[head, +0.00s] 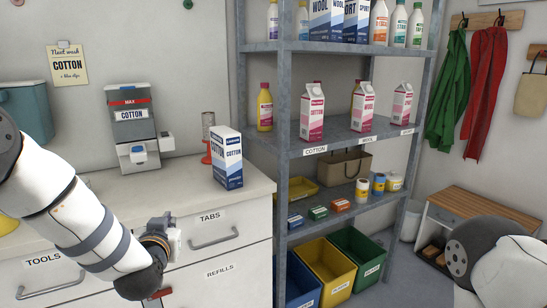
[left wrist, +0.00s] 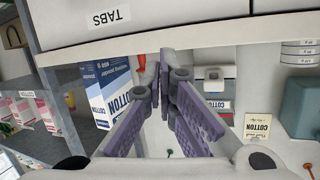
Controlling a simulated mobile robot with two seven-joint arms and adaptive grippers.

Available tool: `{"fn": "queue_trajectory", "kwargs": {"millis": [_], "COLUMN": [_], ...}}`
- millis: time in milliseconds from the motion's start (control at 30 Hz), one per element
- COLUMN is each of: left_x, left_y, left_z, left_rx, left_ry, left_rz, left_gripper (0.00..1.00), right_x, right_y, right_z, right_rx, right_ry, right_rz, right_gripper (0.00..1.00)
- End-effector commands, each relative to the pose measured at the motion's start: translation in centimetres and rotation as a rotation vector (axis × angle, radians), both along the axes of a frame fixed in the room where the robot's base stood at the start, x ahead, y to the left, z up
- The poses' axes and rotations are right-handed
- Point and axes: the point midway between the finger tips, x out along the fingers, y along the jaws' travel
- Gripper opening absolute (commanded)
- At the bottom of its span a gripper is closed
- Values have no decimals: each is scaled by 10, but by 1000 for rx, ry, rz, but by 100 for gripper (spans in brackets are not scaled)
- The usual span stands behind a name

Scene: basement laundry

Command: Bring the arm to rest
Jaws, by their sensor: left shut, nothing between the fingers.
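My left arm (head: 85,225) comes in from the left, bent, in front of the counter drawers. My left gripper (head: 160,232) is at its end, seen small and foreshortened in front of the drawer fronts. In the left wrist view its purple-grey fingers (left wrist: 164,75) are together, with nothing held between them. My right arm (head: 495,265) shows only in part at the lower right, and its gripper is out of view.
A blue and white cotton box (head: 227,158) stands on the counter (head: 185,185), beside a grey dispenser (head: 133,118). Drawers with handles (head: 213,238) are close to the left gripper. A metal shelf (head: 350,135) with cartons stands to the right, bins below. Some floor (head: 405,285) is clear.

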Motion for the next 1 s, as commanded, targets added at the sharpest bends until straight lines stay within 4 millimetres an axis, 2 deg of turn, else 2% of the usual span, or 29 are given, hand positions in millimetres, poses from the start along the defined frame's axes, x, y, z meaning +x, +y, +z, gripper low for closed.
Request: {"fn": "queue_trajectory", "kwargs": {"millis": [33,67,100,167,200,267,300,367,400,500,600,700,733,1000], "left_x": [-25,-42,-67,-109,-140,-189,-225,-281,-318,-402,-461,-492,-497,-500], "left_y": [-7,-11,-14,-19,-22,-24,-25,-26,-25,-23,-20,-18,-18,-18], "left_z": [-43,-68,-99,-142,-168,-202,-221,-243,-254,-266,-264,-260,-259,-258], "left_rx": [-16,-30,-47,-76,-94,-123,-140,-166,-183,-217,-236,-247,-249,-250], "left_ry": [108,175,264,401,492,634,728,873,967,1177,1327,1409,1420,1430], "left_rz": [-29,-45,-61,-81,-91,-98,-99,-95,-87,-59,-30,-10,-7,-3], "left_gripper": [0,0,0,0,0,0,0,0,0,0,0,0,0,0], "right_x": [0,0,-1,-1,-1,-1,0,0,0,0,0,0,0,0], "right_y": [0,0,0,0,0,0,0,0,0,0,0,0,0,0], "right_z": [1,1,1,1,1,1,1,1,1,1,1,1,1,1], "right_rx": [0,-1,-1,-1,-1,-1,-1,-1,-1,-1,-1,-1,-1,-1], "right_ry": [0,1,1,1,1,1,0,0,0,0,0,0,0,0], "right_rz": [-1,-1,-1,-1,-1,-1,-1,-1,-1,-1,-1,-1,-1,-1], "right_gripper": [40,40,40,40,40,40,40,40,40,40,40,40,40,40]}}
